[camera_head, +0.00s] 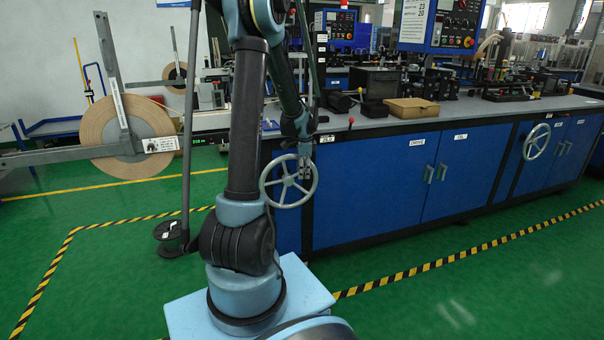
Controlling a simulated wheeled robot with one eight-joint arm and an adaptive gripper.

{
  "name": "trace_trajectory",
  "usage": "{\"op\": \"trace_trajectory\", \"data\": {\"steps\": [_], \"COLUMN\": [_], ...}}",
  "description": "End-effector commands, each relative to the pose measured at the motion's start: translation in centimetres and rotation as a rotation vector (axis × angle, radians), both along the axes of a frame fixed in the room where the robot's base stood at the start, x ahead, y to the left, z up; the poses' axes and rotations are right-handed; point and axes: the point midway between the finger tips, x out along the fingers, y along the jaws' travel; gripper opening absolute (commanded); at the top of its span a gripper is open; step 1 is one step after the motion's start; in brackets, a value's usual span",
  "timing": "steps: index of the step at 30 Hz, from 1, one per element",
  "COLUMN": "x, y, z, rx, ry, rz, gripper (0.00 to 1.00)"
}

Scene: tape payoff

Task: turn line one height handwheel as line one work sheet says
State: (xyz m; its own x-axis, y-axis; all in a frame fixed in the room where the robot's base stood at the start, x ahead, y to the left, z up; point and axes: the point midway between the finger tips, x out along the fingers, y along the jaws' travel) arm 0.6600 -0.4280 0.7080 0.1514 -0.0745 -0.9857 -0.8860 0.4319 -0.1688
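A grey spoked handwheel (268,187) stands on the near left end of the blue cabinet. My gripper (304,172) points down at the wheel's upper right side and overlaps its rim in the picture. Its fingers are too small to tell whether they grip the rim. A second handwheel (536,141) is on the cabinet front at the right. A white sheet (414,22) with large printed figures hangs at the top, beside a blue control panel (455,25). Its text is only partly legible, and I cannot tell which line it belongs to.
A brown tape reel (103,135) hangs on a grey arm at the left. The worktop (376,124) carries a cardboard box (411,108) and dark machine parts. A small green display (198,141) shows behind my arm. Green floor with striped tape is clear in front of the cabinets.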

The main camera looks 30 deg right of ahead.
Motion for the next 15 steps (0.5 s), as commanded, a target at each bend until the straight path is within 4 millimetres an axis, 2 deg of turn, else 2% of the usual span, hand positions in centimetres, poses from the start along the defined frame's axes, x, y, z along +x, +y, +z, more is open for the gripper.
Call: {"op": "trace_trajectory", "data": {"steps": [4,13,15], "x": [0.11,0.10,0.10], "y": [-0.05,-0.05,-0.05], "z": [-0.64,-0.74,-0.73], "rx": [0.000,0.000,0.000], "ry": [0.000,0.000,0.000], "rz": [0.000,0.000,0.000], "gripper": [0.33,0.33,0.17]}}
